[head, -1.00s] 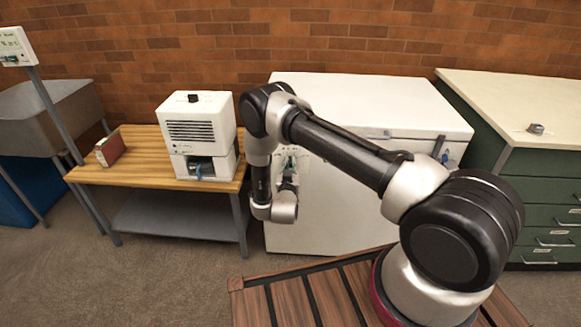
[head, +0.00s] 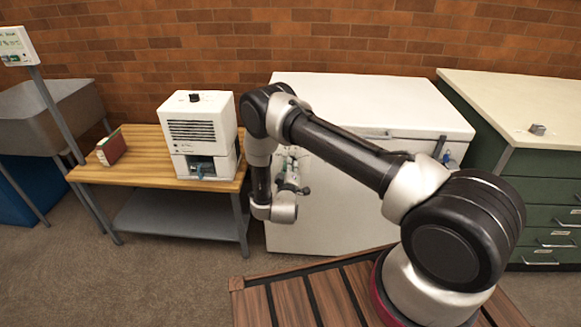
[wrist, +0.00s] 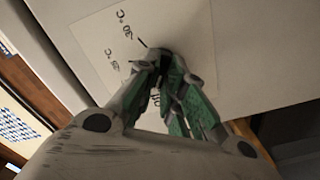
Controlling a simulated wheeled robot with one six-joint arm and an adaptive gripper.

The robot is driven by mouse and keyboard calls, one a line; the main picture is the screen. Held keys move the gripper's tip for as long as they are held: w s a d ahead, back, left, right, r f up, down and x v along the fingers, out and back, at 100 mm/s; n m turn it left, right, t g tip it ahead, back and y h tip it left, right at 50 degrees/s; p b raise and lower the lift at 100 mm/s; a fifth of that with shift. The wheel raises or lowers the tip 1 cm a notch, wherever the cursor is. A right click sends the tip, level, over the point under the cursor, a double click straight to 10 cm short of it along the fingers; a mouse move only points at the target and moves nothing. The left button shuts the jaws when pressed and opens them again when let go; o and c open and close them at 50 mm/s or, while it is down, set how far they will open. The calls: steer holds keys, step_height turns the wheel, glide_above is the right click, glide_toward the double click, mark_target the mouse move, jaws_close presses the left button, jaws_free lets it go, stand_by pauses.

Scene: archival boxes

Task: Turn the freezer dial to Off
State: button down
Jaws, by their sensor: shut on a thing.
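The white chest freezer (head: 350,105) stands against the brick wall in the head view. Its front carries a white label panel (wrist: 95,35) with printed °C marks, seen rotated in the wrist view. The small dark dial (wrist: 157,51) is on this panel, mostly hidden by the fingertips. A short black line shows beside it on the panel. My gripper (wrist: 168,64), with green finger pads, is shut on the dial. In the head view my gripper (head: 290,165) is at the freezer's left front, partly hidden by my arm. The pointed setting cannot be read.
A green drawer cabinet (head: 545,190) with a small grey object (head: 537,130) on top stands right of the freezer. A metal sink (head: 50,110) is at the far left.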

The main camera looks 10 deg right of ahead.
steer(key=shift+f+n, duration=0.15)
steer(key=shift+n, duration=0.95)
steer(key=shift+s, duration=0.1)
steer(key=c, duration=1.5)
jaws_free()
steer(key=v, duration=1.2)
